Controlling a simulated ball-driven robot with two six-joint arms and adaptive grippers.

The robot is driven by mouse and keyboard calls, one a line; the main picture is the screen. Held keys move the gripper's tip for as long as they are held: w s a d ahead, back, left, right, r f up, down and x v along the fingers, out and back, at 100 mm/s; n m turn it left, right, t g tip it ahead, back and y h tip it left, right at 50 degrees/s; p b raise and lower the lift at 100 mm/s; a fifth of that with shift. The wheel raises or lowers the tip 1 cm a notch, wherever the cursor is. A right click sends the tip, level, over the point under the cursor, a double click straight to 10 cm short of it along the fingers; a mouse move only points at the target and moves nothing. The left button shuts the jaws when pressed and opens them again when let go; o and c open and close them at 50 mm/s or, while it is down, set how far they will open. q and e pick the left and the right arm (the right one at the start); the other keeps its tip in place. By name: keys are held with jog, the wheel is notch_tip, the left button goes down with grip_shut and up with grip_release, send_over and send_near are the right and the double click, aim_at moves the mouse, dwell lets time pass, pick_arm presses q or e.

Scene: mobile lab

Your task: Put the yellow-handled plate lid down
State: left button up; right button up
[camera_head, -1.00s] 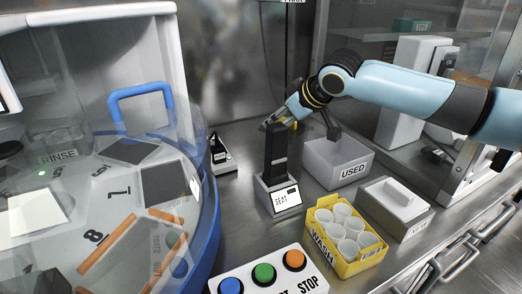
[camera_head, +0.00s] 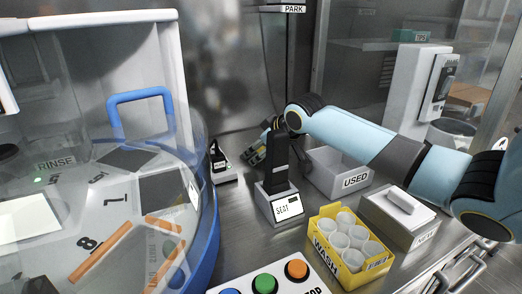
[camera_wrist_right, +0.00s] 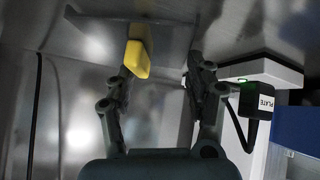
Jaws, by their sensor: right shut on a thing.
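My right gripper (camera_head: 262,146) is at the back of the steel bench, partly hidden behind the black SEAT post (camera_head: 276,165). In the right wrist view its fingers (camera_wrist_right: 165,80) are shut on the yellow handle (camera_wrist_right: 137,57) of the plate lid, which lies against the left finger. A thin, pale sheet edge shows beside the handle; I cannot tell whether it is the lid's plate. The lid is not clear in the head view. A small PLATE stand (camera_head: 222,165) is left of the gripper and also shows in the right wrist view (camera_wrist_right: 258,102). My left gripper is not in view.
The domed machine (camera_head: 150,215) with a blue handle fills the left. Right of the post are a grey USED bin (camera_head: 350,182), a yellow WASH box (camera_head: 322,258) of cups, and a white lidded box (camera_head: 415,230). A button panel (camera_head: 280,280) is in front.

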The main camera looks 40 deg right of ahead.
jog(key=o, duration=1.3)
jog(key=shift+f, duration=0.1)
jog(key=shift+r, duration=0.2)
jog(key=p+v, duration=0.3)
jog(key=v, duration=0.9)
